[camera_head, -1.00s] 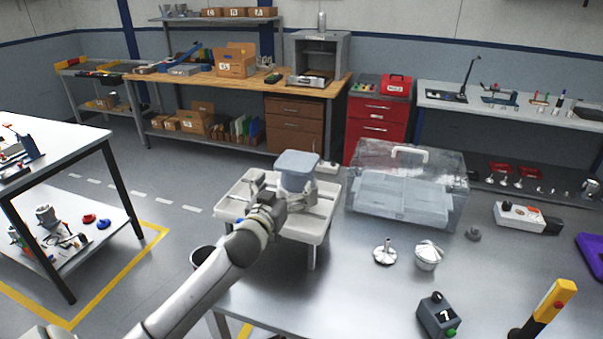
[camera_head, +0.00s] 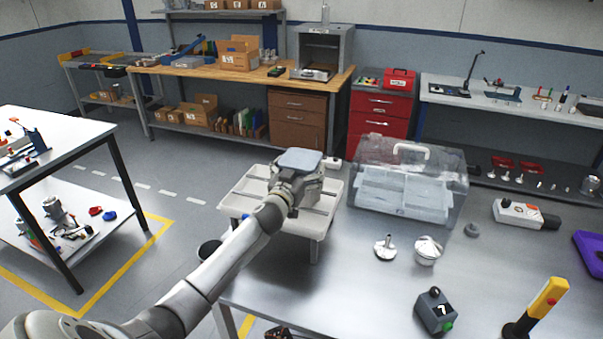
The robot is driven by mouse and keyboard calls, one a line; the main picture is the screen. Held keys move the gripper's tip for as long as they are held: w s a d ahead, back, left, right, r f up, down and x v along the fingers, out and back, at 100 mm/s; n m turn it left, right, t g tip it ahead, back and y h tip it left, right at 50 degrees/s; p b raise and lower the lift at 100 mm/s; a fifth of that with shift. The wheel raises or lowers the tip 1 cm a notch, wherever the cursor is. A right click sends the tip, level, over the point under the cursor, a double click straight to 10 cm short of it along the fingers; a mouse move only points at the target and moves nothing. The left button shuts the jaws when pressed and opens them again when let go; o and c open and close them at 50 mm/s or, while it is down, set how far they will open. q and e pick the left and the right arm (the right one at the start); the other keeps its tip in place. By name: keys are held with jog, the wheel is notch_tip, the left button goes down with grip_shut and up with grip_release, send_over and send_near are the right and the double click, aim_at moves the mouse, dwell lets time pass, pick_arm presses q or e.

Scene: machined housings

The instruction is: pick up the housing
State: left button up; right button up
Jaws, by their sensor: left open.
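The housing, a blue-grey block with a flat, rounded-corner top (camera_head: 299,159), stands on the white compartmented tray (camera_head: 238,201) at the near table's far left corner. My left gripper (camera_head: 298,180) is open at the housing, just below its flat top as seen from the head. The gripper and wrist hide most of the housing's lower body, so I cannot tell whether the fingers touch it. My right gripper is not in view.
A clear lidded case (camera_head: 408,190) stands right of the tray. Two silver parts (camera_head: 385,248) (camera_head: 428,250), a dark box with a green button (camera_head: 435,312) and a yellow-topped post (camera_head: 548,298) stand on the table.

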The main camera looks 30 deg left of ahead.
pick_arm(q)
jog(key=shift+w, duration=0.15)
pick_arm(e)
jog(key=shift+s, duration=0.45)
pick_arm(q)
jog(key=c, duration=1.4)
jog(key=shift+r, duration=0.25)
jog(key=shift+c, duration=0.3)
jog(key=shift+a, duration=0.1)
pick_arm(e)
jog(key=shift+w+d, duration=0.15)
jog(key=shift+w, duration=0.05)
